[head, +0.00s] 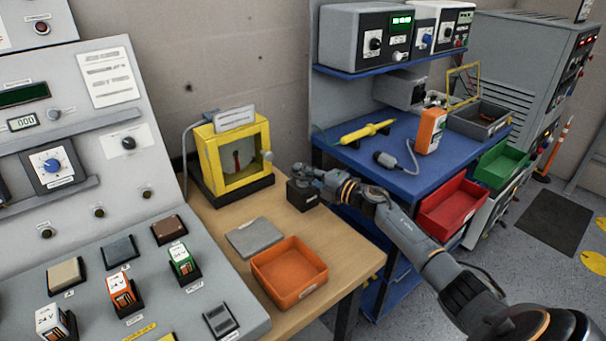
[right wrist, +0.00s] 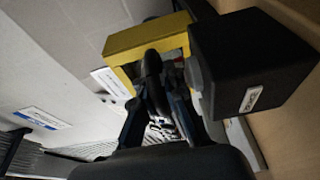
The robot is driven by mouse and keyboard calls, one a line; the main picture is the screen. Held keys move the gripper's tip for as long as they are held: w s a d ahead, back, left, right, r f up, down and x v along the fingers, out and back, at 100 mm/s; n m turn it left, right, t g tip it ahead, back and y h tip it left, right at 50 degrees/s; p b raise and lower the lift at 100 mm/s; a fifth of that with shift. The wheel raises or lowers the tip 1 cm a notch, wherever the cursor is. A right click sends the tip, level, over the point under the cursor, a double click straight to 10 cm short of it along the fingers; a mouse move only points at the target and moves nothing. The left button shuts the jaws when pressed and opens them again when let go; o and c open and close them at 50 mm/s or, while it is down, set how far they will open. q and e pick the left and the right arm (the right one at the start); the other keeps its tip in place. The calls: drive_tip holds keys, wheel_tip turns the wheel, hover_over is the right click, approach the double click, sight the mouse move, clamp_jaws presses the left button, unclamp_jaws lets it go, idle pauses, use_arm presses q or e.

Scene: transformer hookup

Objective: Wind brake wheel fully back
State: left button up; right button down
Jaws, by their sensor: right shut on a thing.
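The brake unit is a small black box (head: 302,194) on the wooden table, to the right of the yellow-framed case. It also shows large in the right wrist view (right wrist: 252,65), with a small white label on its face. A grey round part, which looks like the brake wheel (right wrist: 196,76), sticks out from the box's side. My right gripper (head: 306,178) is at the box, its fingers (right wrist: 174,88) shut on the wheel. The fingers hide much of the wheel, and I cannot read its turn angle. My left gripper is not in view.
The yellow-framed case (head: 232,158) stands behind the box to the left. An orange tray (head: 289,273) and a grey slab (head: 254,237) lie in front. The control console (head: 110,210) is left; the blue bench (head: 380,165) with bins is right.

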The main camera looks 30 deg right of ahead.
drive_tip(key=shift+d+r, duration=0.1)
drive_tip(key=shift+r, duration=0.05)
drive_tip(key=c, duration=1.6)
unclamp_jaws()
drive_tip(key=shift+w, duration=0.1)
drive_tip(key=shift+o, duration=1)
drive_tip(key=v, duration=1.2)
drive_tip(key=shift+o, duration=0.2)
